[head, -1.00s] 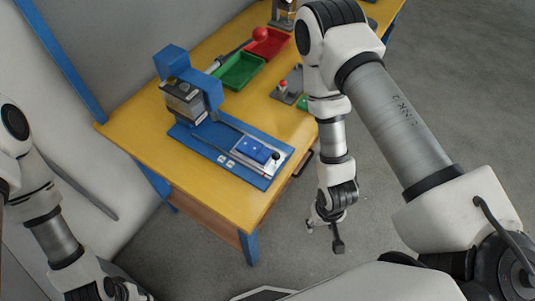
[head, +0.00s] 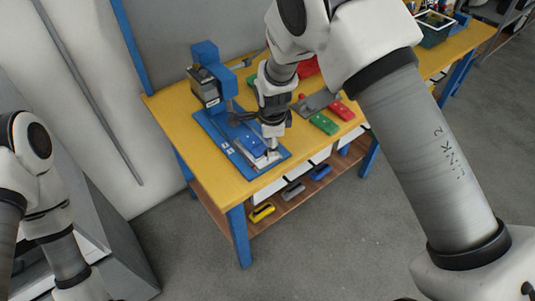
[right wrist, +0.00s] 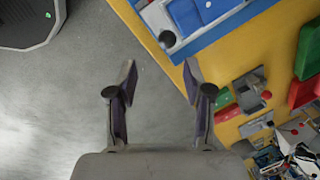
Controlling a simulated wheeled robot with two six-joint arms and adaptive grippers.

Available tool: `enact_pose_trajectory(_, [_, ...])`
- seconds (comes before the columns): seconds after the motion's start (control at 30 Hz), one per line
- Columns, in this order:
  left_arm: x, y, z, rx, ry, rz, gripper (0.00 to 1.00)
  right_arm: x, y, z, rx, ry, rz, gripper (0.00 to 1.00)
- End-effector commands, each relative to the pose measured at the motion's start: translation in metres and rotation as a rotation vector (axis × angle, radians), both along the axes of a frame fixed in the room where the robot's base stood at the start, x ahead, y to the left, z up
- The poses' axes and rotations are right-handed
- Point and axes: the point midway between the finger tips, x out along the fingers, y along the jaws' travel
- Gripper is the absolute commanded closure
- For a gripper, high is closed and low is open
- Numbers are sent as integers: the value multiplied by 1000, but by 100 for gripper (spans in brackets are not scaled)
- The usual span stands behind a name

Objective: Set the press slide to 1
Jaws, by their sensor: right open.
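The blue press (head: 207,84) stands on the yellow table, with a long blue base (head: 224,147). Its slide (head: 250,140), a blue block on a pale plate, lies at the front end of the base, partly hidden by my right gripper. In the right wrist view the slide (right wrist: 185,14) shows at the top, with a dark round knob (right wrist: 167,38) at its near corner. My right gripper (right wrist: 158,82) is open and empty; the knob lies ahead of its fingertips, not between them. In the head view this gripper (head: 271,147) is over the slide's front end. My left gripper is out of view.
A green block (head: 324,123) and a red block (head: 342,109) lie right of the press, by a grey fixture (head: 315,103). Red and green trays are partly hidden behind my right arm. Colored items sit on the lower shelf (head: 285,203).

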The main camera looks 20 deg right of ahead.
Motion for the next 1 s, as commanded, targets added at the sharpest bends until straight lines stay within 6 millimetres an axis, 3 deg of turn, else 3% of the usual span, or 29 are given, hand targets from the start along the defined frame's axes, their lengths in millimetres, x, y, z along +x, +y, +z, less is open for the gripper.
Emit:
enact_pose_trajectory(0.07, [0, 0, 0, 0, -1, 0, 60, 7, 5, 10, 10, -8, -48, 49])
enact_pose_trajectory(0.17, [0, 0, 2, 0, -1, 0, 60, 9, 6, 8, 14, -6, -67, 49])
enact_pose_trajectory(0.5, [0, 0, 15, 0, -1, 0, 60, 20, 3, -51, 13, -6, -64, 49])
enact_pose_trajectory(0.63, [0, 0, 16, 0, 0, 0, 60, 22, 2, -63, 13, -7, -64, 49])
enact_pose_trajectory(0.83, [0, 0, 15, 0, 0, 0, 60, 22, 2, -64, 13, -8, -64, 49])
enact_pose_trajectory(0.87, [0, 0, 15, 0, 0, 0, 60, 22, 2, -64, 13, -8, -64, 52])
enact_pose_trajectory(1.0, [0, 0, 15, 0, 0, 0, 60, 22, 2, -64, 13, -8, -63, 100])
